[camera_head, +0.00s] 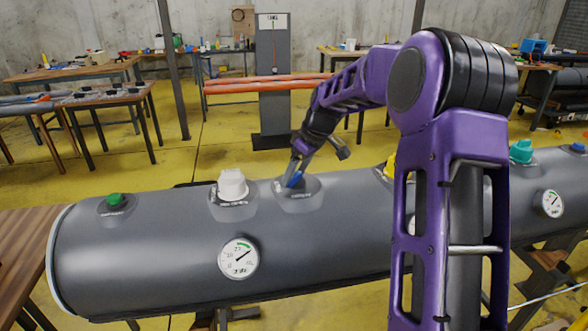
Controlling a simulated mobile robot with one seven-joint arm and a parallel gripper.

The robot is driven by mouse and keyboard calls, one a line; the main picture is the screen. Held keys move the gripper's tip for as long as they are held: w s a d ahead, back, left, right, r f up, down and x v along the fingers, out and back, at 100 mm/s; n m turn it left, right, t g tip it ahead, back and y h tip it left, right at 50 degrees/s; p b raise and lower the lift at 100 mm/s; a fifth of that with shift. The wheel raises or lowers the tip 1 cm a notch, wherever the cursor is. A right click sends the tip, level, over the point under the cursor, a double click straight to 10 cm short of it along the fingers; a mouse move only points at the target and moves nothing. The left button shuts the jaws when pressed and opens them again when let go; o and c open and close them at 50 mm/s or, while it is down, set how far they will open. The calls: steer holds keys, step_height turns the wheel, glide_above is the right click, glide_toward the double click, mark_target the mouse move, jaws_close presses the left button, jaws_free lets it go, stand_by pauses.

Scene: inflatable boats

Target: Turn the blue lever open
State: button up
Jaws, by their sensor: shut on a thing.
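The blue lever (293,180) stands on top of the grey inflatable tube, on a dark round base plate. It is partly covered by my gripper (292,177), which comes down from the upper right. My gripper is shut on the blue lever. The lever looks tilted, but its exact turn angle is too small to read. My purple arm crosses the right half of the view.
The grey tube (150,255) spans the view. It carries a green knob (114,199), a white valve cap (232,184), a teal valve (521,151) and a pressure gauge (238,258). A yellow part (390,166) is partly hidden behind my arm. Workbenches stand behind on yellow floor.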

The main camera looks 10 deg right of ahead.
steer(key=n, duration=0.1)
steer(key=n+g+p, duration=0.1)
steer(key=n, duration=0.1)
steer(key=n+y+p, duration=0.1)
steer(key=shift+d+r+n+g, duration=0.15)
steer(key=shift+d+n+g, duration=0.15)
steer(key=shift+d, duration=0.05)
steer(key=n+g+p, duration=0.1)
steer(key=n, duration=0.1)
steer(key=n+p, duration=0.1)
steer(key=n, duration=0.1)
steer(key=shift+d+n+g+p, duration=0.3)
steer(key=shift+d+g, duration=0.05)
steer(key=shift+g, duration=0.05)
steer(key=o, duration=1.2)
steer(key=shift+o, duration=0.2)
steer(key=v, duration=1.7)
steer(key=shift+d, duration=0.25)
steer(key=shift+w, duration=0.1)
